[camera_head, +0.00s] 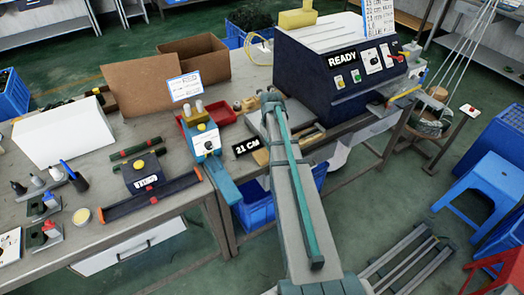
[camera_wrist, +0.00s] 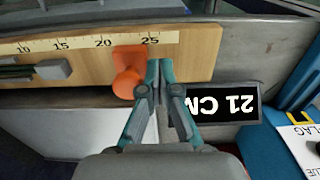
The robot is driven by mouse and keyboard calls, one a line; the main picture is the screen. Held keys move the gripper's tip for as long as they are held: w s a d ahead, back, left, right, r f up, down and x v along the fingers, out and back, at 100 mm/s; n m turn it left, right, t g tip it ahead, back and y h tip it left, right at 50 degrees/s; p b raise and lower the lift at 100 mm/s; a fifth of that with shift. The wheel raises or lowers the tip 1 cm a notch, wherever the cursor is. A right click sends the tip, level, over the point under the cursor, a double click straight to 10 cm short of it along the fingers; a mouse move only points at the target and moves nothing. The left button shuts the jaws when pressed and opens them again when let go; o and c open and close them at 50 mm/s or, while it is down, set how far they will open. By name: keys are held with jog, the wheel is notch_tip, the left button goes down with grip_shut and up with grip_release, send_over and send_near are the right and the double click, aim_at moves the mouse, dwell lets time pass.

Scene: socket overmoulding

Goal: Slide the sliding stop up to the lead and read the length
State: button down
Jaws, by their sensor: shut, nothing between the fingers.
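The orange sliding stop (camera_wrist: 128,72) sits on the wooden measuring board (camera_wrist: 197,50), below the scale, near the 25 mark. The lead (camera_wrist: 18,71) lies along the board to the left, and its grey end block (camera_wrist: 54,69) is apart from the stop, with bare wood between. My gripper (camera_wrist: 160,66) is shut and empty, its fingertips just right of the stop; I cannot tell whether they touch it. A black display reads 21 CM, upside down in the wrist view (camera_wrist: 226,103) and upright in the head view (camera_head: 247,146). In the head view my arm hides the stop.
A dark machine marked READY (camera_head: 345,65) stands behind and right of the board. A blue-grey device (camera_head: 206,140) and a red bin (camera_head: 222,112) are to its left. An open cardboard box (camera_head: 195,60) and a white box (camera_head: 65,130) stand farther left on the bench.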

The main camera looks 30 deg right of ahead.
jog(key=shift+w+d, duration=0.1)
jog(key=shift+d, duration=3.2)
jog(key=shift+a+p, duration=0.25)
jog(key=shift+p, duration=0.05)
jog(key=shift+a, duration=0.45)
notch_tip(320, 180, up, 7)
jog(key=p, duration=0.4)
